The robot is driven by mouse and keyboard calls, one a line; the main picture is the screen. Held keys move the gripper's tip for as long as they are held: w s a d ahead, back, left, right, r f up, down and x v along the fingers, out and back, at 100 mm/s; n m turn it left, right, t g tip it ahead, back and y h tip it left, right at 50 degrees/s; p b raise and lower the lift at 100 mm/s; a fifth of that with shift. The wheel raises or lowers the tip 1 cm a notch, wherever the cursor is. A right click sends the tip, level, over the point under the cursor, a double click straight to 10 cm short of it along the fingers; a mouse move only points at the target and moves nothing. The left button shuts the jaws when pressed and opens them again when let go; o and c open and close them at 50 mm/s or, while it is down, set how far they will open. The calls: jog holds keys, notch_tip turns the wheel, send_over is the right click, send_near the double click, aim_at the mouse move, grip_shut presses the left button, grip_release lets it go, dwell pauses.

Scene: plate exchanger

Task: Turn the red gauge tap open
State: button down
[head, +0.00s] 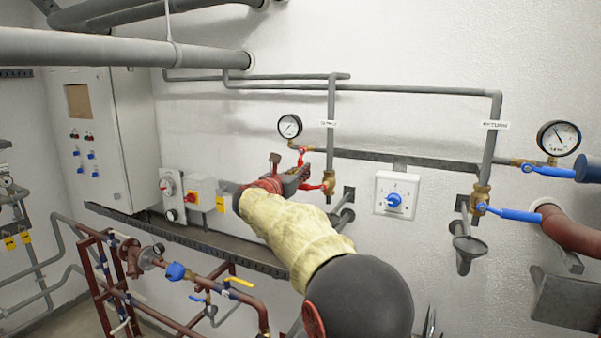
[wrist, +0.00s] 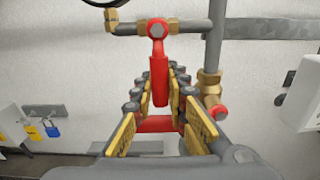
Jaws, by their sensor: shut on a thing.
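The red gauge tap (wrist: 158,32) sits on a short horizontal pipe below the left gauge, and its red handle (wrist: 158,72) hangs straight down, across that pipe. In the head view the tap (head: 302,156) shows just above my gripper (head: 292,178). In the wrist view the yellow-padded fingers of my gripper (wrist: 160,88) are closed on the lower part of the handle, one on each side. The arm and gripper hide most of the handle in the head view.
A second red-handled tap (head: 328,184) is close on the right below; its lever (wrist: 155,124) runs leftward across the space between my fingers. The left gauge (head: 290,126) is just above. A blue-knobbed white box (head: 396,194) and blue-handled valves (head: 515,214) lie to the right.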

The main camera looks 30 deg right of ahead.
jog(key=shift+w, duration=0.1)
jog(key=shift+w+a+f+m+b, duration=0.15)
jog(key=shift+w+a+m+b, duration=0.15)
jog(key=shift+m+b, duration=0.5)
jog(key=w+a+r+m+b, duration=0.3)
jog(key=r+m+b, duration=0.3)
jog(key=m, duration=1)
jog(key=shift+w+b, duration=0.55)
jog(key=shift+b, duration=0.2)
jog(key=shift+a+r+m, duration=0.1)
jog(key=shift+r+m, duration=0.05)
jog(key=shift+m, duration=0.15)
jog(key=c, duration=1.7)
grip_release()
jog(key=shift+c, duration=0.2)
